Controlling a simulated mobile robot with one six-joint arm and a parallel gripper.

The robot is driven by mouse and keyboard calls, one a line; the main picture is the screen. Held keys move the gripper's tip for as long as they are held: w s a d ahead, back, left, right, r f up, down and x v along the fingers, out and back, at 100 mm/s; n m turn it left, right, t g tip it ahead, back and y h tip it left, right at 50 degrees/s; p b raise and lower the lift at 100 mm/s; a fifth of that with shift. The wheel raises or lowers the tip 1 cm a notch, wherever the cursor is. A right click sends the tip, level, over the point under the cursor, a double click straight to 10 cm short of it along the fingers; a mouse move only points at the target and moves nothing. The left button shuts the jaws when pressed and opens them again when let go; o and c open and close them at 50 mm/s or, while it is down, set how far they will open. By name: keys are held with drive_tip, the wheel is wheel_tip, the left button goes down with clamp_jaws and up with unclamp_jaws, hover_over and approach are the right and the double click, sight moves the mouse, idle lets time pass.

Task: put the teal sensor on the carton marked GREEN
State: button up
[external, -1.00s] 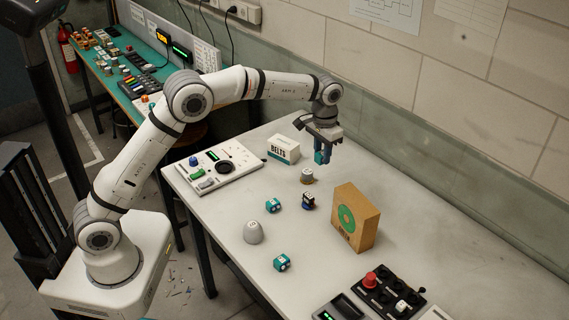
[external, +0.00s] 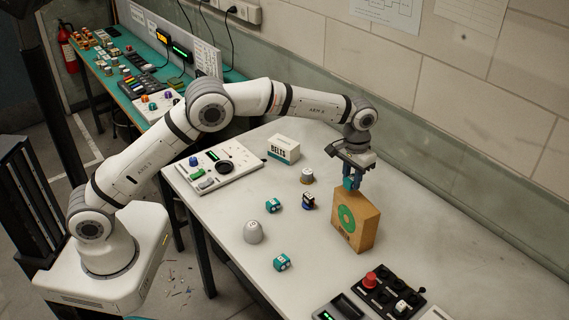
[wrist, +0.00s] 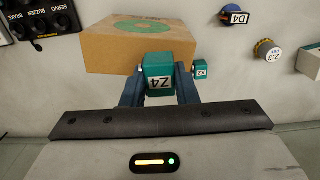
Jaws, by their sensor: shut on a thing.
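My gripper (external: 352,182) is shut on a teal sensor (wrist: 158,75) marked Z4, seen between the fingers in the wrist view. The cardboard carton (external: 367,229) has a green ring on its front and stands on the bench. In the external view the gripper is at the carton's top edge; whether the sensor touches it I cannot tell. In the wrist view the carton (wrist: 105,52) lies just beyond the sensor, with part of a green marking showing. The sensor's sides are covered by the fingers.
A smaller teal block (wrist: 200,70) sits right of the gripper. Two teal blocks (external: 273,205) (external: 282,262), a dark block D4 (external: 308,201), a round knob (external: 306,176), a grey dome (external: 253,233) and the BELTS box (external: 284,149) stand leftward. A red-button panel (external: 385,290) lies in front.

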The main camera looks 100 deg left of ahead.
drive_tip(key=shift+f, duration=1.5)
drive_tip(key=o, duration=0.9)
drive_tip(key=shift+o, duration=0.2)
